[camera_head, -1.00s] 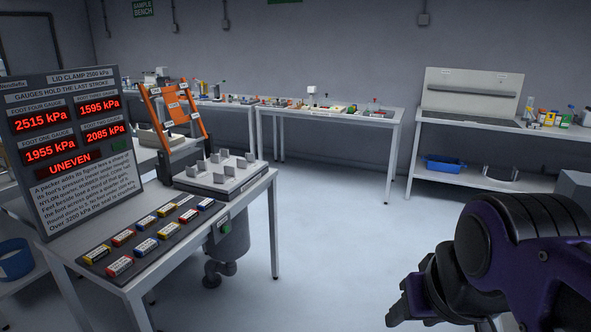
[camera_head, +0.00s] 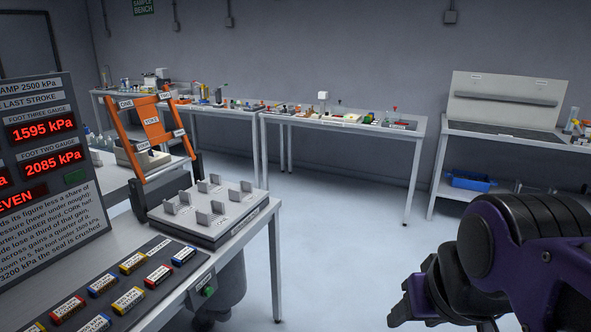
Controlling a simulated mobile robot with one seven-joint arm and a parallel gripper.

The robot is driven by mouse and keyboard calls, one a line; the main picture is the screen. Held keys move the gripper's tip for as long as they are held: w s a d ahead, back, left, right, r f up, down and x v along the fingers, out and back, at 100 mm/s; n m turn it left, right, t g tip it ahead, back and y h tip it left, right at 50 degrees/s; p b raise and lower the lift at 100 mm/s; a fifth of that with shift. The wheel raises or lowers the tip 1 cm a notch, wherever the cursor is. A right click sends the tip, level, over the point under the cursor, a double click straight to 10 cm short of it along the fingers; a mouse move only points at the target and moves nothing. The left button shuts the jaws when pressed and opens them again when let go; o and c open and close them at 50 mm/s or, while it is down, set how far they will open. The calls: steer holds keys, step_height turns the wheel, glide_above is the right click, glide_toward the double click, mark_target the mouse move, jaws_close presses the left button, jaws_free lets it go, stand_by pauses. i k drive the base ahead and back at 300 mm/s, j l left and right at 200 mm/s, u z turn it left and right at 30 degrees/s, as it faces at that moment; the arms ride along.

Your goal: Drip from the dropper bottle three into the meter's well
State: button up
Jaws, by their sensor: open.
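My gripper (camera_head: 408,308) is at the lower right, dark and purple-black, with its jaws apart and nothing between them. It is far from the benches. The dropper bottle three and the meter with its well cannot be made out. The far bench along the back wall (camera_head: 340,124) holds several small items, including a white device (camera_head: 323,101) and small coloured pieces, too small to tell apart.
A near table with a clamp fixture (camera_head: 205,213), an orange frame (camera_head: 152,130), labelled blocks (camera_head: 133,263) and a red-digit display panel (camera_head: 50,165) fills the left. A right bench (camera_head: 520,130) has a blue bin (camera_head: 470,180) below. The middle floor is clear.

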mark_target(94, 139)
steer(key=i+z, duration=0.2)
steer(key=i, duration=0.35)
steer(key=i+j+z, duration=0.2)
steer(key=i, duration=0.35)
steer(key=i+z, duration=0.35)
steer(key=i, duration=0.8)
steer(key=i+l+u, duration=0.1)
steer(key=i, duration=1.05)
steer(key=i+u, duration=0.4)
steer(key=i+l+u, duration=0.1)
steer(key=i+u, duration=0.25)
steer(key=i, duration=0.2)
steer(key=i+u, duration=0.95)
steer(key=i+j+u, duration=0.1)
steer(key=i+u, duration=0.3)
steer(key=i+l+u, duration=0.1)
steer(key=i+u, duration=0.25)
steer(key=i+l+u, duration=0.1)
steer(key=i+u, duration=0.3)
steer(key=i, duration=0.85)
steer(key=i+u, duration=0.1)
steer(key=i, duration=1.05)
